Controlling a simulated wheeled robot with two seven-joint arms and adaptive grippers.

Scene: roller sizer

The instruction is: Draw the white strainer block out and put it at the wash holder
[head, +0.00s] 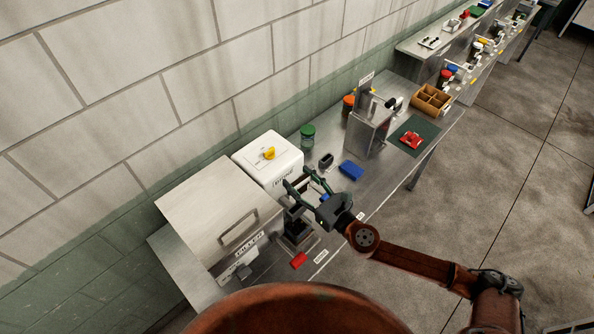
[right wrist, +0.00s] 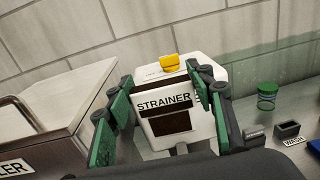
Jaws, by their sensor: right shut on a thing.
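My left gripper is not in view.
A big metal filler box (head: 215,212) stands left of the housing. A green-lidded jar (head: 307,137) is behind the wash holder, and a blue block (head: 351,170) lies right of it. A red piece (head: 299,260) lies near the front edge. A metal stand (head: 368,130) rises farther right.

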